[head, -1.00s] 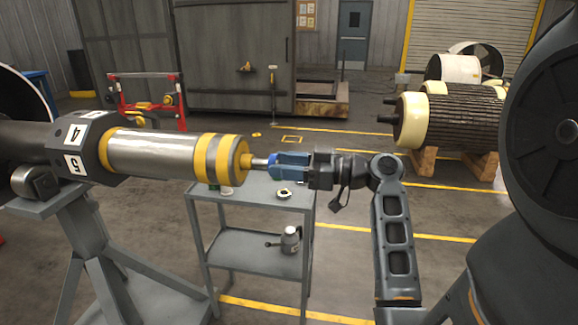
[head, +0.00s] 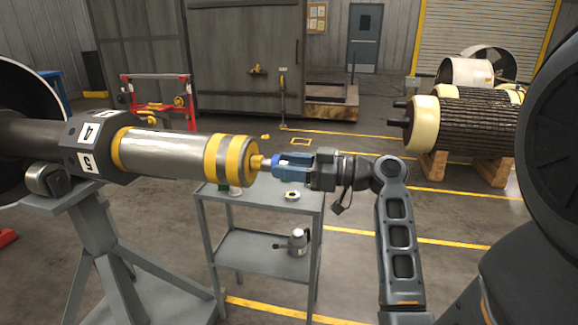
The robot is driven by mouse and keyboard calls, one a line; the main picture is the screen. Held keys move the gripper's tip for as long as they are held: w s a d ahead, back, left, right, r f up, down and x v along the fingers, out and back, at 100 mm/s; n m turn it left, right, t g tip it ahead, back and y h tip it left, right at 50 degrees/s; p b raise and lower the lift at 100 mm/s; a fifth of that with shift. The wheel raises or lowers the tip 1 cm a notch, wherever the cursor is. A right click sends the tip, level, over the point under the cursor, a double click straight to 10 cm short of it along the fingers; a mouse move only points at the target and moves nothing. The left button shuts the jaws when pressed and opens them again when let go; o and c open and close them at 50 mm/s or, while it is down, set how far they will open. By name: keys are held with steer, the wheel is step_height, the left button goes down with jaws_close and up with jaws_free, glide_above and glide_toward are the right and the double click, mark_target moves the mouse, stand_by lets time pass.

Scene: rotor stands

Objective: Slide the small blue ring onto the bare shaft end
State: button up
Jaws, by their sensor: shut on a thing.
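The rotor shaft (head: 165,150) is a silver cylinder with yellow bands, lying level at the left. Its narrow bare end (head: 266,161), a short steel stub behind a yellow collar, points right toward my gripper. My gripper (head: 284,165) has blue fingers and is shut on the small blue ring (head: 276,159), which shows only as a dark blue patch at the fingertips. The ring is at the tip of the stub, roughly in line with it. I cannot tell whether the stub has entered the ring; the fingers hide most of it.
A grey cart (head: 225,198) stands below the gripper, with a small pale ring (head: 292,195) on top and a canister (head: 298,242) on its lower shelf. A grey stand (head: 85,225) bears the shaft. Another rotor (head: 465,125) rests at the right.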

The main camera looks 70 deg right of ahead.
steer(key=shift+w+b, duration=0.3)
steer(key=shift+w, duration=0.75)
steer(key=o, duration=1.2)
steer(key=shift+o, duration=0.5)
steer(key=o, duration=0.4)
steer(key=shift+a, duration=0.1)
steer(key=shift+s+d+b, duration=0.2)
steer(key=shift+s+b, duration=0.3)
steer(key=shift+s, duration=1.75)
steer(key=shift+s+d+b, duration=0.15)
steer(key=shift+s+b, duration=0.3)
steer(key=shift+s, duration=1.8)
